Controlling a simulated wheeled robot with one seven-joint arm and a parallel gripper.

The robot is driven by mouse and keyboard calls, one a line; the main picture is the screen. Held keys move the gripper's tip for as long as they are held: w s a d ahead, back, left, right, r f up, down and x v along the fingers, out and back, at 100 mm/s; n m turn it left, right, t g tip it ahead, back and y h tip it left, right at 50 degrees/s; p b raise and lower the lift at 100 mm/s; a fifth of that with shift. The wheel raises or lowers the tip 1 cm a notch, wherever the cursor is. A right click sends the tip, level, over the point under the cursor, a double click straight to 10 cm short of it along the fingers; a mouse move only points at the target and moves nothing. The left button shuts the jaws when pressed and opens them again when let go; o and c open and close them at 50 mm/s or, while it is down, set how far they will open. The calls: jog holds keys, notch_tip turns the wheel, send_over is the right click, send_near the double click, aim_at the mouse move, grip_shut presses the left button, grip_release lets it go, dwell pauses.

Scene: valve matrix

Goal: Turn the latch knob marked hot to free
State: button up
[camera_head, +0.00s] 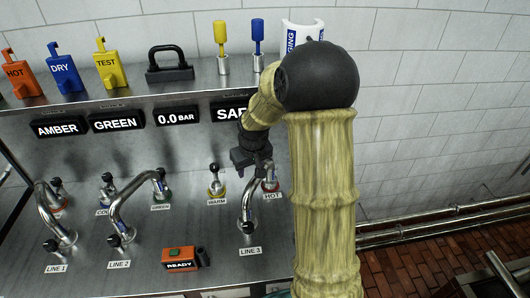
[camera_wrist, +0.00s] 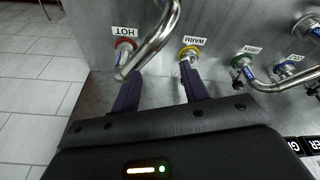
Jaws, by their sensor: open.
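The latch knob marked HOT (camera_head: 271,184) has a red ring and stands on the steel panel beside the bent pipe of LINE 3 (camera_head: 248,205), partly covered by my arm. In the wrist view its red ring (camera_wrist: 124,45) shows under the HOT label, with the pipe (camera_wrist: 150,48) crossing close beside it. My gripper (camera_head: 247,160) hangs above the LINE 3 pipe and the knob. In the wrist view my gripper (camera_wrist: 160,71) is open and empty, one finger near the HOT side and the other near the WARM knob. Part of the HOT knob is hidden, and its setting cannot be read.
The WARM knob (camera_head: 216,183) with a yellow ring stands left of HOT. The LINE 2 pipe (camera_head: 128,205) and LINE 1 pipe (camera_head: 50,215) rise further left. A READY box (camera_head: 181,260) lies in front.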

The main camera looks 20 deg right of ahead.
jog(key=s+a+r, duration=0.1)
jog(key=s+a, duration=0.2)
jog(key=s, duration=0.6)
jog(key=s+a+r+m, duration=0.1)
jog(key=s+a, duration=0.2)
jog(key=s, duration=0.7)
jog(key=shift+s+a+r+g, duration=0.2)
jog(key=shift+a+r+g, duration=0.05)
jog(key=shift+a+g, duration=0.05)
jog(key=shift+c, duration=1)
jog(key=shift+w, duration=0.1)
